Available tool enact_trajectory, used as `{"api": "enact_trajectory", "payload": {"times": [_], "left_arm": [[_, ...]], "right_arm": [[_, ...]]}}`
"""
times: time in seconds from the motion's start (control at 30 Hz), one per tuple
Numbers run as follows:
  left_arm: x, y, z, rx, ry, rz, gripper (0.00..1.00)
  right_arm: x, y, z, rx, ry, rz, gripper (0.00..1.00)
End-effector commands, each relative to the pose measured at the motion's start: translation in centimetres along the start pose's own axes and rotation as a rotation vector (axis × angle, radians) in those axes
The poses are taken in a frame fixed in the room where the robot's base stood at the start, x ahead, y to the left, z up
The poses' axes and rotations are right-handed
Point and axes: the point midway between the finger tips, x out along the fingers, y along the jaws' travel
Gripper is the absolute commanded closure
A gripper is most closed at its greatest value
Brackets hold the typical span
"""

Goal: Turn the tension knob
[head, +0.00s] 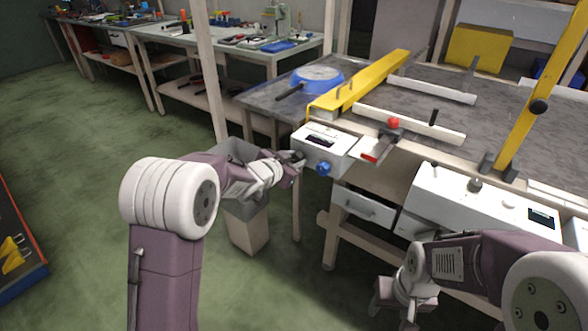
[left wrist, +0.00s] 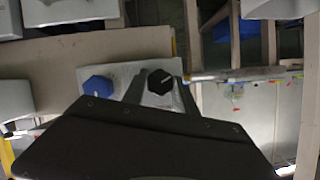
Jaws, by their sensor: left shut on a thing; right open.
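A white control box (head: 325,147) is fixed at the table's front left corner, with a dark display on its sloped top. A blue knob (head: 323,169) sits on its front face; it also shows in the left wrist view (left wrist: 97,86). A black knob (left wrist: 160,80) sits beside the blue one, between the fingers of my left gripper (left wrist: 161,92). In the head view my left gripper (head: 293,164) is at the left end of the box's front, shut on the black knob and hiding most of it. My right gripper (head: 405,308) is open, low at the front right, away from the box. I cannot read any knob label.
A red-topped lever (head: 393,123) and a yellow rail (head: 365,82) are on the grey table. A blue pan (head: 318,77) lies at its far left. A grey bin (head: 245,158) stands behind my left wrist. A second white box (head: 455,200) is on the right.

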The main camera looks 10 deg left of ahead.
Motion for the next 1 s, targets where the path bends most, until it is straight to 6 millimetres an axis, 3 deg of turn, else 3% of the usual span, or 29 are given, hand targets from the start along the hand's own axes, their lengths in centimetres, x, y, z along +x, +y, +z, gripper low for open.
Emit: {"api": "enact_trajectory", "payload": {"times": [0.03, 0.3, 0.93, 0.97, 1.0], "left_arm": [[0.3, 0.3, 0.6, 0.026, 0.002, -0.011, 1.0], [0.2, 0.3, 0.5, 0.147, 0.001, -0.06, 1.0], [0.0, 0.1, 0.1, 0.197, -0.003, -0.08, 1.0], [0.0, 0.1, 0.1, 0.197, -0.003, -0.08, 0.6], [0.0, 0.1, 0.1, 0.196, -0.003, -0.08, 0.49]], "right_arm": [[1.6, 0.0, 0.2, 0.0, 0.0, 0.0, 0.44], [4.5, 0.1, 0.5, 0.0, 0.0, 0.0, 0.44], [5.3, 0.1, 0.6, 0.0, 0.0, 0.0, 0.44], [5.3, 0.1, 0.6, 0.0, 0.0, 0.0, 0.44], [5.3, 0.1, 0.6, 0.0, 0.0, 0.0, 0.44]]}}
